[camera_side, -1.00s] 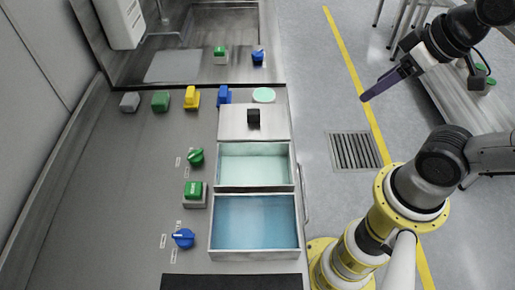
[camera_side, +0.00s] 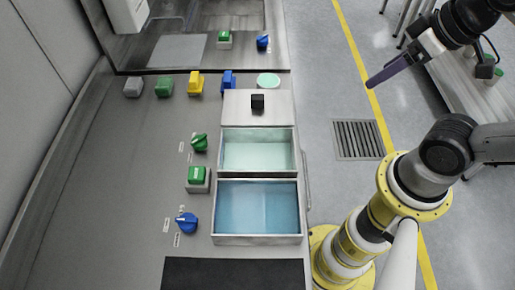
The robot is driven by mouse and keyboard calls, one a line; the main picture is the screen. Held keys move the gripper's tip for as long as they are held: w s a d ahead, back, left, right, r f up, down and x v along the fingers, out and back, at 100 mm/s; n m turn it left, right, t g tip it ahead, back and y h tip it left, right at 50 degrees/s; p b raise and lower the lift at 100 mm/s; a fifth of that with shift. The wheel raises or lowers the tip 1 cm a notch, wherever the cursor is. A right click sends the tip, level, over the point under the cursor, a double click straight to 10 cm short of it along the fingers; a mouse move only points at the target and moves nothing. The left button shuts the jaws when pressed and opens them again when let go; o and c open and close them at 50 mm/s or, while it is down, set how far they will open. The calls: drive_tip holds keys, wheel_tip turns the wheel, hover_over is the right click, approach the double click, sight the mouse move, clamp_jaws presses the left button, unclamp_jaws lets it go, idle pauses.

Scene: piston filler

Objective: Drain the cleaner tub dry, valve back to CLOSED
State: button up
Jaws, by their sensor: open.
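Two open tubs stand in the metal bench. The near tub (camera_side: 299,238) holds blue liquid, and the one behind it (camera_side: 296,166) holds pale green liquid. A blue knob (camera_side: 187,222) is left of the blue tub, and a green knob (camera_side: 200,142) is left of the green tub. Their label text is too small to read, so I cannot tell which tub is the cleaner or the valve positions. My gripper (camera_side: 370,85) is open, its dark purple fingers seen edge-on. It is to the right of the tubs, high and apart from both knobs, with nothing visible in it.
A green push button (camera_side: 197,176) sits on a box between the knobs. A lidded section with a black handle (camera_side: 257,101) is behind the green tub. Grey, green, yellow and blue blocks (camera_side: 196,84) line the back. A black mat (camera_side: 235,272) lies in front.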

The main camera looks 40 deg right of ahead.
idle(0.3)
drive_tip(key=w+a+r+n, duration=0.1)
drive_tip(key=w+r+n, duration=0.4)
drive_tip(key=w+r, duration=0.15)
drive_tip(key=n+g, duration=0.6)
drive_tip(key=n, duration=0.4)
hover_over(201, 139)
wheel_tip(201, 139, down, 14)
wheel_tip(201, 139, down, 13)
drive_tip(key=shift+r, duration=0.1)
